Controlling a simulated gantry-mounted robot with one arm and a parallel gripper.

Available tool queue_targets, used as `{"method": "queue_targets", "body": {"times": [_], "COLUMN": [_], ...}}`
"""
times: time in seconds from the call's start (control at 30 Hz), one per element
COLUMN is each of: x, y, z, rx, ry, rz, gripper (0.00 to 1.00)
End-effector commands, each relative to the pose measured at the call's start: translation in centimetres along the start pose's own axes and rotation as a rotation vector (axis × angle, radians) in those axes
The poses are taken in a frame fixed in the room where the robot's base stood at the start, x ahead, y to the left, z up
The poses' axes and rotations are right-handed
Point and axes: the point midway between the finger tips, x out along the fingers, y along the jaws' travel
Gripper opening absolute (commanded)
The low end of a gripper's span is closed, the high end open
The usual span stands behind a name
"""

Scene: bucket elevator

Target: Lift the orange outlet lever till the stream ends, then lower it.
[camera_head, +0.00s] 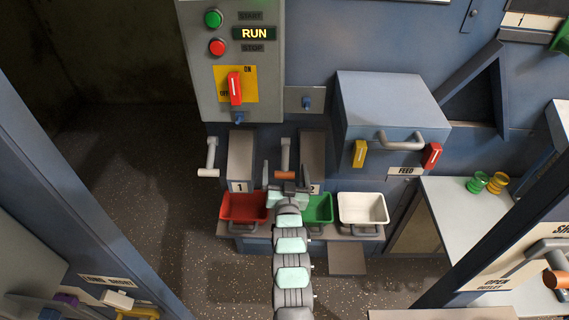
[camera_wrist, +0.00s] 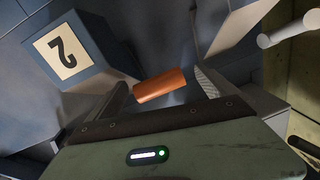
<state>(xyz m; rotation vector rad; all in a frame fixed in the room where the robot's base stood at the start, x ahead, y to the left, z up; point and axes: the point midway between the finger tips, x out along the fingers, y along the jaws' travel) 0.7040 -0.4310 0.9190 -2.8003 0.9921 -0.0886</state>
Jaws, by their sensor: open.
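In the wrist view the orange grip (camera_wrist: 160,86) lies between the two spread fingers of my gripper (camera_wrist: 163,94), with gaps at both ends. My gripper (camera_head: 287,187) is open at this grip in the head view, and nothing is clamped. My arm covers part of chute 2's mouth and the green bin (camera_head: 319,208). No stream can be made out.
A white-gripped lever (camera_head: 209,172) hangs left of chute 1 (camera_head: 240,160). A red bin (camera_head: 243,207) and white bin (camera_head: 363,208) flank the green one. Another orange-gripped lever (camera_head: 556,279) shows beside an OPEN OUTLET sign. The FEED box (camera_head: 390,110) stands at upper right.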

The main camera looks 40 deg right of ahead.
Motion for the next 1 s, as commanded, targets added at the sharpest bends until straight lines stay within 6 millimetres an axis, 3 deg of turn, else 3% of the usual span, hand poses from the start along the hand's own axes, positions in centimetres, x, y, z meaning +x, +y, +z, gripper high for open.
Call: {"method": "queue_targets", "body": {"times": [0.1, 0.3, 0.67, 1.0], "x": [1.7, 3.2, 3.6, 3.5], "y": [0.0, 0.0, -0.1, -0.1], "z": [-0.1, 0.0, -0.1, -0.1], "rx": [0.000, 0.001, 0.000, 0.000], "ry": [0.002, 0.000, 0.000, 0.001], "rz": [0.000, 0.000, -0.001, -0.001], "gripper": [0.96, 0.96, 0.96, 0.69]}}
